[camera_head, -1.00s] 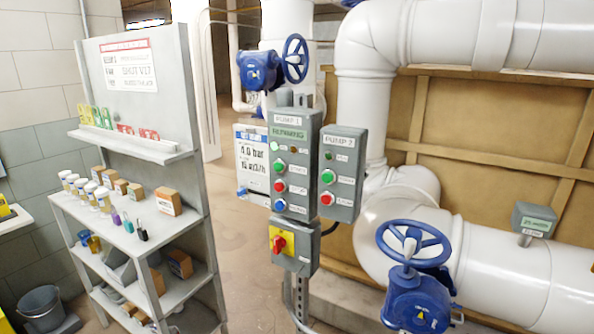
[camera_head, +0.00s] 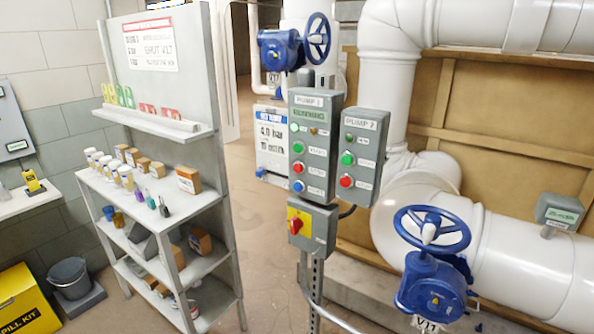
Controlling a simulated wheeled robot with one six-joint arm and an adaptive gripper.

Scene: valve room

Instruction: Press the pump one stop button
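The pump 1 control box (camera_head: 312,145) is a grey panel on a post in the middle of the view, with a green "RUNNING" label. It carries a green button (camera_head: 298,147), a red button (camera_head: 298,167) below it, and a blue button (camera_head: 299,186) at the bottom. The red one appears to be the stop button; its small label is too blurred to read. The pump 2 box (camera_head: 359,155) stands just to its right with its own green and red buttons. My gripper is not in view.
A red rotary switch on yellow (camera_head: 296,224) sits under pump 1. A blue valve handwheel (camera_head: 432,229) stands at right front. A grey shelf unit (camera_head: 228,240) with small boxes and bottles is at left. Open floor lies between shelf and post.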

